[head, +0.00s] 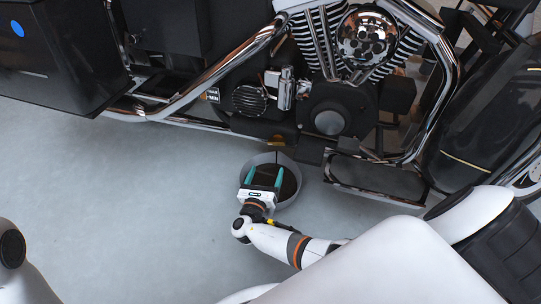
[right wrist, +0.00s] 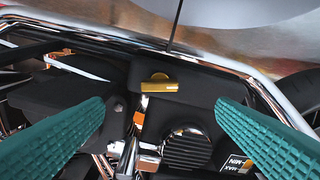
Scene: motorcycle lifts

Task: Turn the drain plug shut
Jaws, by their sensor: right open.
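The drain plug, a small brass-coloured piece with a flat grip (right wrist: 158,84), sits on the dark underside of the motorcycle engine in the right wrist view. A brass-coloured bit also shows at the engine's lower edge in the head view (head: 277,140). My right gripper (head: 264,178) is open, its teal fingers pointing toward the engine from over the pan. In the right wrist view the open fingers (right wrist: 160,108) stand either side of the plug with wide gaps and nothing between them touching it. My left gripper is out of view.
A round grey pan (head: 291,193) with a dark inside stands on the floor below the engine, behind my right gripper. The motorcycle (head: 330,122) with chrome pipes fills the top of the head view. The pale floor (head: 130,210) to the left is clear.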

